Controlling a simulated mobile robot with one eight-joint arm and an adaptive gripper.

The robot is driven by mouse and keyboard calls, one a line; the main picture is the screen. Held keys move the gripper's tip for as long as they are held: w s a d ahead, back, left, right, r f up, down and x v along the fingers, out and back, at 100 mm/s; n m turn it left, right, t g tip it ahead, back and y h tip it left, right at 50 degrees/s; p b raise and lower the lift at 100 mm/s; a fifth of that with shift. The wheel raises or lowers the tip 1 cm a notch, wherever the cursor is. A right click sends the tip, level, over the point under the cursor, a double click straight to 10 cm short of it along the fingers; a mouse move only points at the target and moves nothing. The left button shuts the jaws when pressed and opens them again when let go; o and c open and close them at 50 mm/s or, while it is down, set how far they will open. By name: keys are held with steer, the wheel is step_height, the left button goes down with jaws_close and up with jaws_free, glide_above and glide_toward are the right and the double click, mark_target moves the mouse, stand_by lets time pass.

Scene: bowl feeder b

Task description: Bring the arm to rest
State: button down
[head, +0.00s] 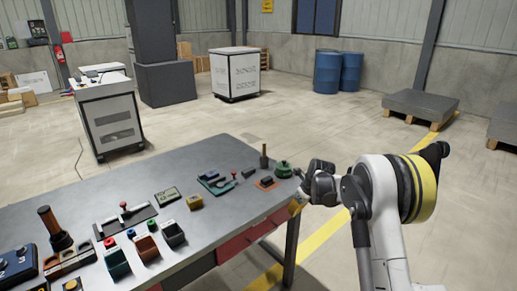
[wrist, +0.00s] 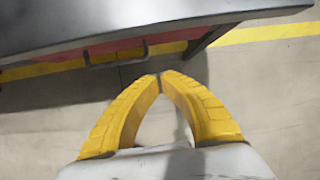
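My gripper (wrist: 160,76) shows in the wrist view with its two yellow fingers meeting at the tips and nothing between them. In the head view my gripper (head: 296,206) is just off the right end of the grey workbench (head: 220,155), near its edge. My white arm with a yellow and black band reaches in from the right. In the wrist view the bench (wrist: 130,22) spans the top, beyond the fingertips, and the floor lies below. Whether the gripper touches the bench edge cannot be told.
Open floor lies to the right, with pallets (head: 420,104) and blue drums (head: 328,72) far off.

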steer(key=s+a+r+n+t+h, duration=0.1)
steer(key=s+a+r+n+t, duration=0.1)
steer(key=s+r+n, duration=1.55)
steer(key=s+r+n+t+h, duration=0.1)
steer(key=s+r+n, duration=0.2)
steer(key=s+n, duration=0.7)
steer(key=s, duration=1.5)
steer(key=shift+d+r+n+t+h, duration=0.15)
steer(key=shift+r+n+t+h, duration=0.15)
steer(key=shift+r+n, duration=0.05)
